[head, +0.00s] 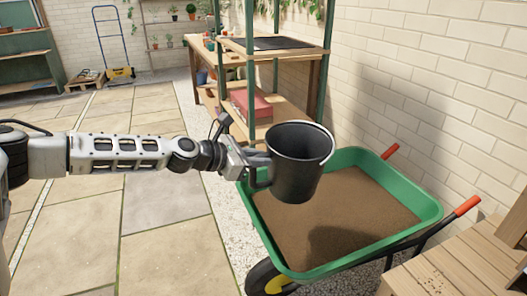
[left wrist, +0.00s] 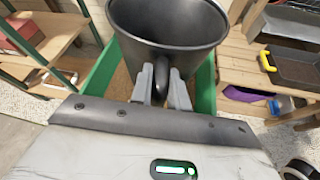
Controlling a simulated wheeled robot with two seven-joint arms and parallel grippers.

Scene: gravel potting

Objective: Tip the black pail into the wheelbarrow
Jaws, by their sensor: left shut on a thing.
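My left gripper (head: 257,160) is shut on the pail's side handle. In the left wrist view the pail (left wrist: 170,25) fills the top, and the gripper's fingers (left wrist: 163,85) close on its handle. The pail's contents cannot be made out. The green wheelbarrow (head: 432,208) holds brown soil or fine gravel, with a dark shadow on it. Part of its left rim is hidden behind the pail and gripper. My right gripper is out of view.
A wooden shelf unit with green posts (head: 322,65) stands just behind the wheelbarrow. A brick wall (head: 440,100) runs along the right. Wooden steps or slats (head: 465,262) stand at the lower right. The paving (head: 160,215) on the left is clear.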

